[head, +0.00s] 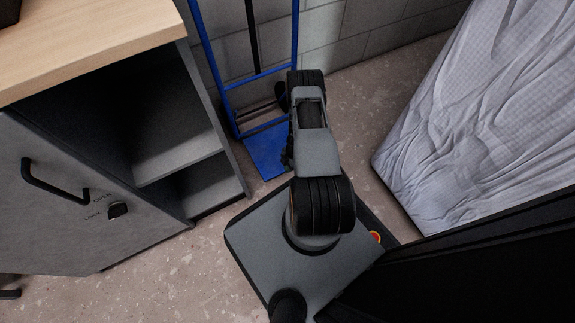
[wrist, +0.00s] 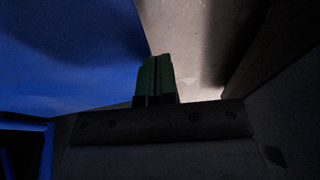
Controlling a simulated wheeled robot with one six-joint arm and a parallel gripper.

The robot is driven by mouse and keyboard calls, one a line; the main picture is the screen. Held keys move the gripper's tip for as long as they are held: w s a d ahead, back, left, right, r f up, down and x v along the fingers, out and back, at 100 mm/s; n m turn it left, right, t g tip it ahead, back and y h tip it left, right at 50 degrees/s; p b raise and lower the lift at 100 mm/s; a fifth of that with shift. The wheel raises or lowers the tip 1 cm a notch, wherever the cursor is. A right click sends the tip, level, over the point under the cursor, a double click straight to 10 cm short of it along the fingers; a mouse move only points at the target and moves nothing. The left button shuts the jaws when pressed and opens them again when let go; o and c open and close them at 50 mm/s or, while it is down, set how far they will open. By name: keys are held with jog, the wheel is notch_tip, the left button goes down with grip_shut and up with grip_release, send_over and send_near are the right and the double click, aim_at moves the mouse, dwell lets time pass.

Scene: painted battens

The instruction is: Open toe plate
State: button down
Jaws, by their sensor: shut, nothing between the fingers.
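The blue toe plate (head: 263,152) is at the foot of a blue hand truck (head: 229,85) that stands upright against the block wall. In the head view the plate reaches out from the frame's base toward me, low over the floor; its right part is hidden behind my arm. I cannot tell whether it lies fully flat. In the wrist view a large blue surface (wrist: 70,50), probably the plate, fills the upper left, close to the fingers. My gripper (wrist: 155,62) has its green fingers shut together and empty, beside the edge of that blue surface. Contact cannot be told. In the head view my arm hides the gripper.
A grey cabinet (head: 75,190) with a wooden top (head: 90,45) and open shelves stands close on the left. A bed-like thing under a crumpled pale cover (head: 470,120) is on the right. Speckled floor (head: 345,110) is free between the hand truck and the cover.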

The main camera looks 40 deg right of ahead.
jog(key=shift+r, duration=0.15)
notch_tip(320, 180, up, 14)
jog(key=s+d+f+p, duration=0.1)
jog(key=s+d+p, duration=0.2)
jog(key=p, duration=0.5)
jog(key=w+a+r+m+t+h+p, duration=0.1)
jog(key=w+a+r+m+p, duration=0.3)
jog(key=r, duration=1)
jog(key=w+r+p, duration=0.3)
jog(key=r+p, duration=0.3)
jog(key=r, duration=0.8)
jog(key=w+a+r+m+t+h+p, duration=0.1)
jog(key=w+a+r+m+p, duration=0.3)
jog(key=r, duration=1)
jog(key=s+a+r+m+t+p, duration=0.1)
jog(key=s+a+r+m+p, duration=0.2)
jog(key=r, duration=1)
jog(key=s+a+r+m+t+h+p, duration=0.1)
jog(key=s+a+r+m+p, duration=0.1)
jog(key=s+r+p, duration=0.4)
jog(key=s+a+r+m+p, duration=0.3)
jog(key=r+p, duration=0.6)
jog(key=r, duration=1.1)
jog(key=shift+s+a+r+m+t+h, duration=0.35)
jog(key=shift+s+a, duration=0.4)
jog(key=shift+a, duration=0.3)
